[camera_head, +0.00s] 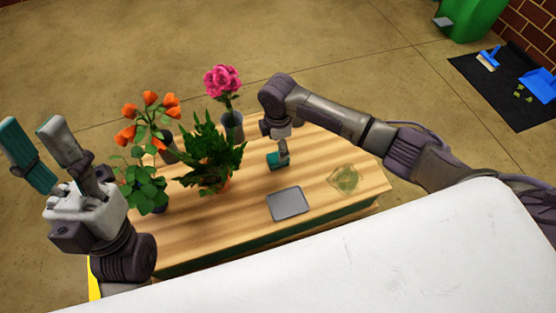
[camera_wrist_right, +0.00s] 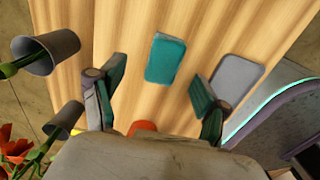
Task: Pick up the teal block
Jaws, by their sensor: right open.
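The teal block (camera_wrist_right: 166,58) lies on the wooden table. In the right wrist view it is a flat, rounded rectangle just beyond and between the fingertips, not touching them. My right gripper (camera_wrist_right: 157,82) is open and empty, one teal-padded finger on each side of the view. In the head view the right gripper (camera_head: 279,158) points down over the table's middle; the teal there is partly covered, so block and finger pads are hard to tell apart. My left gripper (camera_head: 31,126) is raised at the far left, fingers spread and empty, away from the block.
A grey tray (camera_head: 287,204) lies near the table's front edge, right of the block in the wrist view. A greenish translucent item (camera_head: 344,179) is farther right.

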